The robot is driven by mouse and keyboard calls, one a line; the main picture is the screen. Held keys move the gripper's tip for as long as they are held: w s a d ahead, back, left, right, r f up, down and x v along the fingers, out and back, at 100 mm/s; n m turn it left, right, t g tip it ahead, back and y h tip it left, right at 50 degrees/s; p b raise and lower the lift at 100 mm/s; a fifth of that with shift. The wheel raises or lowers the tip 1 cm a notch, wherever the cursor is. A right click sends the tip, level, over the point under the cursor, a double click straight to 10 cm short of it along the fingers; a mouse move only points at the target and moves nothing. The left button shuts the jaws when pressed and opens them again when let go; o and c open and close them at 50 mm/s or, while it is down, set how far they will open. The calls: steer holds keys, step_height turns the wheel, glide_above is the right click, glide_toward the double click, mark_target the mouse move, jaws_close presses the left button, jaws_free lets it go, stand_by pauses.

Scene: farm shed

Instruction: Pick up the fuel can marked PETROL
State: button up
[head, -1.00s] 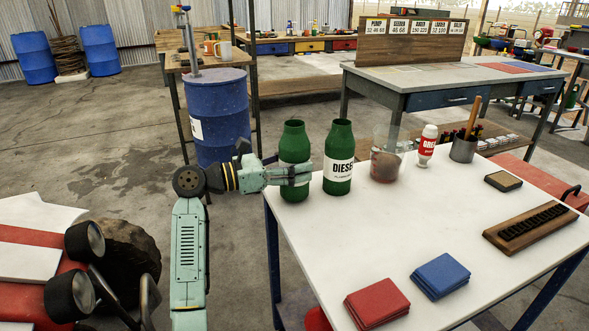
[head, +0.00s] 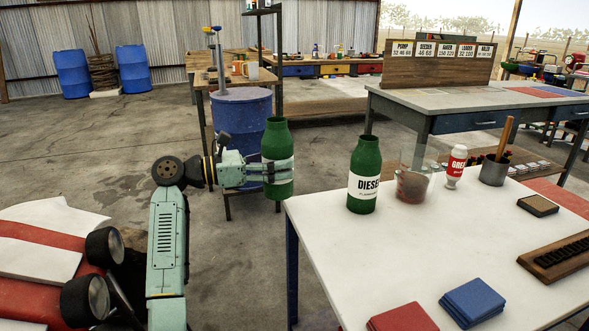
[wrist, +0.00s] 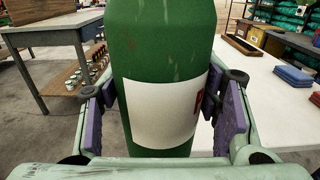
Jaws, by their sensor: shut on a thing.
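A green can with a white label (head: 277,142) is between the fingers of my gripper (head: 270,172) in the head view. My gripper is shut on it and holds it upright, clear of the white table's left edge. In the wrist view the green can (wrist: 160,60) fills the middle, with purple finger pads (wrist: 165,115) on both sides. Only a sliver of red print shows at its label's right edge, so I cannot read its marking. A second green can, marked DIESEL (head: 364,175), stands upright on the white table (head: 400,260), apart from my gripper.
A clear beaker (head: 413,175), a white and red bottle (head: 455,166) and a dark pot of tools (head: 494,170) stand beside the DIESEL can. Red and blue pads (head: 472,302) lie at the table's front. A blue drum (head: 241,115) stands behind my gripper.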

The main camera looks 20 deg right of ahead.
steer(key=w+a, duration=0.3)
steer(key=a, duration=0.2)
steer(key=shift+a+r+b, duration=0.3)
steer(key=shift+r+b, duration=0.05)
steer(key=shift+b, duration=0.1)
stand_by(1.3)
